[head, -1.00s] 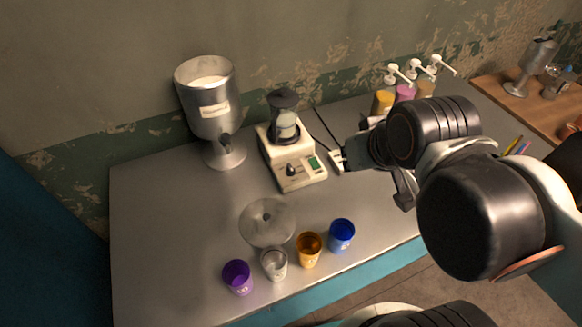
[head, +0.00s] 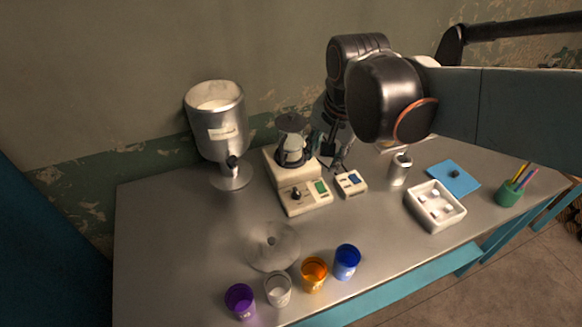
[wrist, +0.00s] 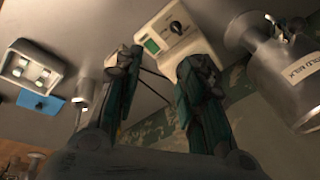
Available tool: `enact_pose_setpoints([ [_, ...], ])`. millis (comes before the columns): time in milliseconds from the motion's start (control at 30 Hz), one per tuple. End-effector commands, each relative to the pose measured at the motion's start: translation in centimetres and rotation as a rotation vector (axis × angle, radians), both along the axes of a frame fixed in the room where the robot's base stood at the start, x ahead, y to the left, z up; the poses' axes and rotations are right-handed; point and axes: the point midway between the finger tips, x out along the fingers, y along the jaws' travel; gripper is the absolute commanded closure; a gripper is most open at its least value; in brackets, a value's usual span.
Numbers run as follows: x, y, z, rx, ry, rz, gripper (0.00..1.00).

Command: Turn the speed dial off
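The white stirrer-like device (head: 285,172) stands at the back middle of the metal table. Its black speed dial (head: 296,193) is on the front panel, left of a green screen (head: 320,187). The dial (wrist: 176,27) also shows at the top of the wrist view, beyond the finger tips. The dial's exact setting is too small to read. My gripper (head: 335,155) is above and right of the device, apart from the dial. In the wrist view its two fingers (wrist: 162,60) are spread with nothing between them. A beaker with a dark top (head: 291,148) sits on the device.
A small box with a blue screen (head: 350,184) stands just right of the device. A metal dispenser (head: 218,130) stands left. Several coloured cups (head: 313,272) line the front edge. A white tray (head: 436,207) and a metal cup (head: 400,169) are right.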

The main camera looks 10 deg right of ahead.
Motion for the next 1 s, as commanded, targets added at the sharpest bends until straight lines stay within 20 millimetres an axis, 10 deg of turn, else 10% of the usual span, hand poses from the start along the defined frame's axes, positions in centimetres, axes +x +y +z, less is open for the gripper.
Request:
enact_pose_setpoints([
  [433, 7.5, 3.6, -5.5, 0.071, 0.239, -0.514, 0.63],
  [1000, 8.7, 4.3, -11.4, 0.069, 0.284, -0.634, 0.63],
])
